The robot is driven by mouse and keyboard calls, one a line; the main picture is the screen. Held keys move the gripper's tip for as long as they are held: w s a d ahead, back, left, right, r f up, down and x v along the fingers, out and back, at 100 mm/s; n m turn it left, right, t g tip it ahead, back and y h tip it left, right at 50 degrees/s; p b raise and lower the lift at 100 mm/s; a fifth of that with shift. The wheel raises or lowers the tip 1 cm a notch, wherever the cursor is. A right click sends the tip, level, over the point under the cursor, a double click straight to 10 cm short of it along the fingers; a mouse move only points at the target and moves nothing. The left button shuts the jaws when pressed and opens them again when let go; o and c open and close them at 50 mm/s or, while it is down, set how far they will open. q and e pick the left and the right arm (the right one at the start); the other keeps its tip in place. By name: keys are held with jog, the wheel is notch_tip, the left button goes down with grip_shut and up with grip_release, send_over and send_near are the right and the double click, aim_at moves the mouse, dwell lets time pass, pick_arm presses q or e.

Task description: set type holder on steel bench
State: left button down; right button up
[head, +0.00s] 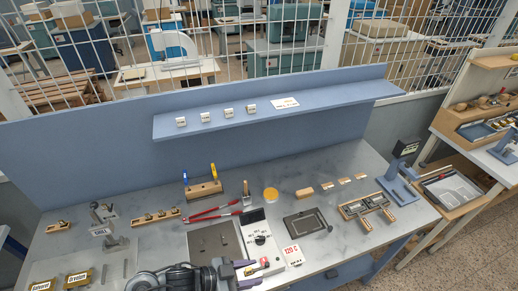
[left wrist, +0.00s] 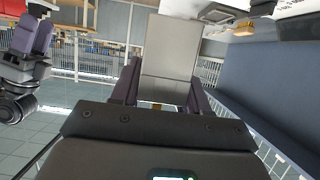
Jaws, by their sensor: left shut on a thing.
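My left gripper (head: 247,273) is low in the middle of the head view, over the front part of the grey steel bench (head: 345,170). Its purple fingers are shut on a small red and brass-coloured piece, which looks like the type holder (head: 258,267). The fingers hide part of it, and I cannot tell whether it touches anything below. In the left wrist view a flat grey shape (left wrist: 170,65) shows between the fingers. My right gripper (left wrist: 36,40) shows at the left of that view, apart from the left one, its opening unclear. It is not in the head view.
A white control box (head: 258,235) and a dark plate (head: 213,243) are close behind my left gripper. Red-handled pliers (head: 215,212), a wooden tool block (head: 203,190) and a black tray (head: 307,225) lie around.

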pick_arm(q)
jog(key=shift+s+d+f, duration=0.25)
jog(key=shift+s, duration=0.15)
jog(key=shift+d+f+n+t, duration=0.1)
jog(key=shift+n+t, duration=0.2)
jog(key=shift+w+n+t+y, duration=0.45)
jog(key=shift+n+t, duration=0.15)
jog(key=shift+t, duration=0.1)
jog(key=w+a+r+n+t+y, duration=0.2)
jog(key=w+a+n+t+y, duration=0.3)
jog(key=a, duration=0.4)
jog(key=w+a+r+n+t+y, duration=0.2)
jog(key=w+a+n+y, duration=0.1)
jog(key=a+n+y, duration=0.55)
jog(key=s+a+r+m+h+p, duration=0.1)
jog(key=s+r+p, duration=0.8)
jog(key=p, duration=0.5)
notch_tip(320, 180, up, 2)
jog(key=shift+r+h+p, duration=0.15)
jog(key=shift+h+p, duration=0.15)
jog(key=shift+p, duration=0.05)
